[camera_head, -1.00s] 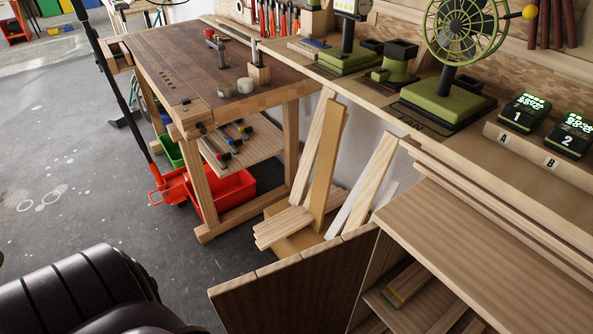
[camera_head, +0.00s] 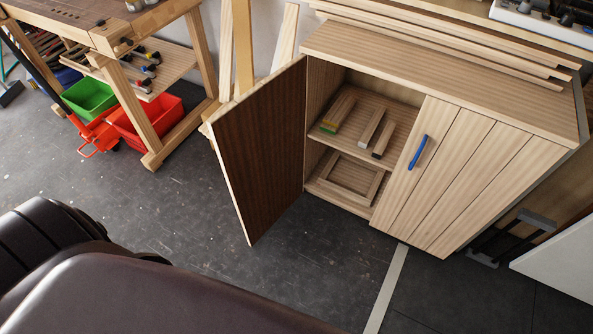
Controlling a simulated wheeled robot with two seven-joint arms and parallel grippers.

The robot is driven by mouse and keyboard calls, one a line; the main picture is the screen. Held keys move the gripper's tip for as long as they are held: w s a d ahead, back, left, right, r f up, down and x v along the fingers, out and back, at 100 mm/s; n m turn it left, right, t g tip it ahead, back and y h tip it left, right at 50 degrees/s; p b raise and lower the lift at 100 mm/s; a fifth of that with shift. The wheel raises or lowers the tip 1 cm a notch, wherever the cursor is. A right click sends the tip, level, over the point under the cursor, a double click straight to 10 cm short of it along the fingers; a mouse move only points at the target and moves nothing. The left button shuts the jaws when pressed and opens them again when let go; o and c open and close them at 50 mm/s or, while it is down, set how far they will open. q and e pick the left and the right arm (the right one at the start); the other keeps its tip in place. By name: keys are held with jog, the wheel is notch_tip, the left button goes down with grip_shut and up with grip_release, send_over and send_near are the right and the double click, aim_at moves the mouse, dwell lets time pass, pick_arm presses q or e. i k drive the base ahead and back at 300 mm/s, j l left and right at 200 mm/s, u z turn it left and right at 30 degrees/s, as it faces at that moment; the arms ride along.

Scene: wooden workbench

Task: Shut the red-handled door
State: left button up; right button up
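A wooden cabinet (camera_head: 440,62) stands right of centre. Its left door (camera_head: 262,150) is swung wide open toward me, and I see its dark inner face. No red handle shows; the door's outer face is turned away. The right door (camera_head: 455,170) is shut and carries a blue handle (camera_head: 417,152). Neither of my grippers is in view. A dark rounded part of mine fills the lower left.
Wood pieces (camera_head: 372,127) and a frame (camera_head: 350,178) lie inside the cabinet. A workbench (camera_head: 150,25) with a red bin (camera_head: 150,118) and a green bin (camera_head: 90,97) stands at the left. The floor (camera_head: 320,255) before the cabinet is clear.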

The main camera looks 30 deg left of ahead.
aim_at(258, 138)
jog(key=j+z, duration=1.1)
jog(key=j, duration=0.15)
jog(key=k+j, duration=0.1)
jog(key=j, duration=0.5)
jog(key=k+j, duration=0.1)
jog(key=j, duration=0.5)
jog(key=k+j, duration=0.1)
jog(key=j, duration=0.5)
jog(key=k+j, duration=0.1)
jog(key=j, duration=0.5)
